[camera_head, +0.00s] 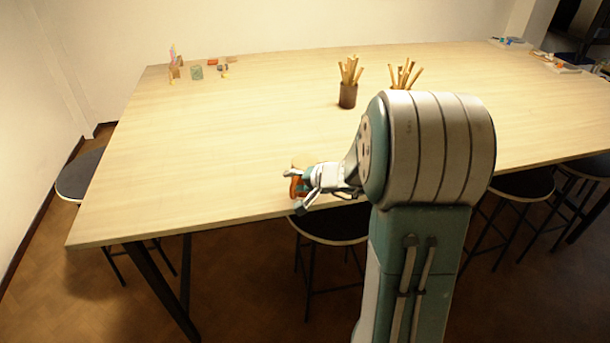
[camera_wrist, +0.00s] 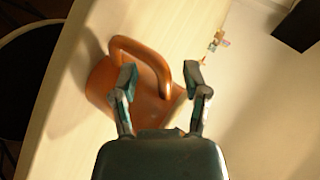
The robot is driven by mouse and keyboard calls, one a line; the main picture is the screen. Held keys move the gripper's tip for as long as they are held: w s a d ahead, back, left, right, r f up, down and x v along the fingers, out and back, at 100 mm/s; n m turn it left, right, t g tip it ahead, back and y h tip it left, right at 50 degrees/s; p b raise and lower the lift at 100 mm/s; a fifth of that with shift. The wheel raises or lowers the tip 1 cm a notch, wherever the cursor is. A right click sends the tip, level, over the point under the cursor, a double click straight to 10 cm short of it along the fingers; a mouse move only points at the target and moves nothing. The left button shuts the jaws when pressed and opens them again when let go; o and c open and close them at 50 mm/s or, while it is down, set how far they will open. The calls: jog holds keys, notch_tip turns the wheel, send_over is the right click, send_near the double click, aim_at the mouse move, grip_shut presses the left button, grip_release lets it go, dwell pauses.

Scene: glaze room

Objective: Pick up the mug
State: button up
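The orange mug (camera_head: 296,187) is at the near edge of the wooden table, mostly hidden by my gripper (camera_head: 295,190) in the head view. In the wrist view the mug (camera_wrist: 105,85) lies beyond my fingers, with its curved handle (camera_wrist: 140,48) toward the top. My gripper (camera_wrist: 160,78) is open, its two fingertips wide apart. The left fingertip overlaps the mug's body in the picture, and the right one is by its right side. Part of the mug is between the fingers; I cannot tell whether they touch it.
The wooden table (camera_head: 220,140) is clear around the mug to the left and behind. A brown cup of sticks (camera_head: 348,95) stands farther back, with more sticks (camera_head: 405,75) beside it. Small items (camera_head: 197,72) sit at the far left corner. A stool (camera_head: 330,228) is below the near edge.

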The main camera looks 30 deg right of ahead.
jog(key=c, duration=0.5)
jog(key=shift+a, duration=0.15)
grip_shut()
jog(key=shift+a, duration=0.15)
jog(key=shift+r, duration=0.1)
notch_tip(320, 180, up, 3)
jog(key=shift+f, duration=0.1)
jog(key=s+d+r, duration=0.9)
jog(key=s+r, duration=0.1)
jog(key=shift+s+d, duration=0.25)
jog(key=shift+d, duration=0.05)
jog(key=shift+r, duration=0.1)
